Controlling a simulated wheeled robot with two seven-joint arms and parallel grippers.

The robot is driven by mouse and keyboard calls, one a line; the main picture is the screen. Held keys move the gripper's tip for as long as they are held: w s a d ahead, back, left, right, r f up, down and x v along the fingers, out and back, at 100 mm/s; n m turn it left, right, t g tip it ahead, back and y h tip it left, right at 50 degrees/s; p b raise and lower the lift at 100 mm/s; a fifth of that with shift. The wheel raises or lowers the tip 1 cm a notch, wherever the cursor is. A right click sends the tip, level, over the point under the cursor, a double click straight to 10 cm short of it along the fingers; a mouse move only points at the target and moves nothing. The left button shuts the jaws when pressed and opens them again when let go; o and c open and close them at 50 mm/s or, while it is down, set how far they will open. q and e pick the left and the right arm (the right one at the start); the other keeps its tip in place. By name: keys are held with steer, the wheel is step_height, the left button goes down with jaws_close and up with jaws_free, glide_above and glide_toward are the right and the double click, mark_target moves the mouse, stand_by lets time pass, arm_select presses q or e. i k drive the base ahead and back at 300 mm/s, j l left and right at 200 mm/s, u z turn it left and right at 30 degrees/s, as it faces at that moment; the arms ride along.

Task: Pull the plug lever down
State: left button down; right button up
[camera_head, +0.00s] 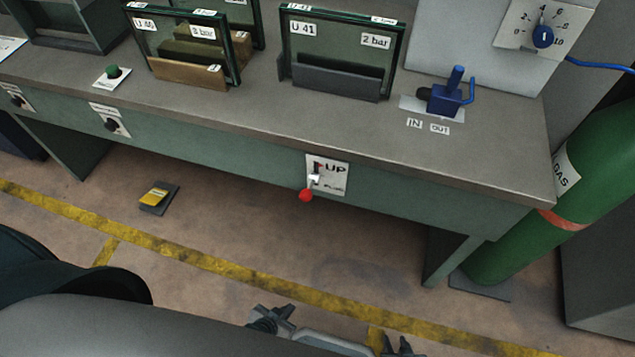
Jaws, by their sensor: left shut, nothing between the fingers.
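A lever with a red ball knob (306,195) sticks out from a white plate (332,180) marked "UP" on the bench's front panel. The knob hangs at the plate's lower left, below its slot. A blue valve-like part with an upright handle (445,95) stands on the bench top beside the labels "IN" and "OUT". My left gripper (272,319) is at the bottom edge, shut and empty, well apart from the red knob. My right gripper (402,347) is at the bottom edge further right, mostly cut off; its jaws cannot be made out.
The grey-green bench (230,95) carries framed boxes (340,80) and a green button (112,71). A green gas cylinder (600,190) stands at the right. A yellow pedal (155,197) lies on the floor, and a yellow line (230,268) crosses it. Space before the red knob is clear.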

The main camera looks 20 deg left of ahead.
mark_target(306, 196)
steer(key=u, duration=1.75)
steer(key=k+l, duration=0.25)
steer(key=k, duration=0.15)
steer(key=k+l, duration=0.25)
steer(key=k, duration=0.15)
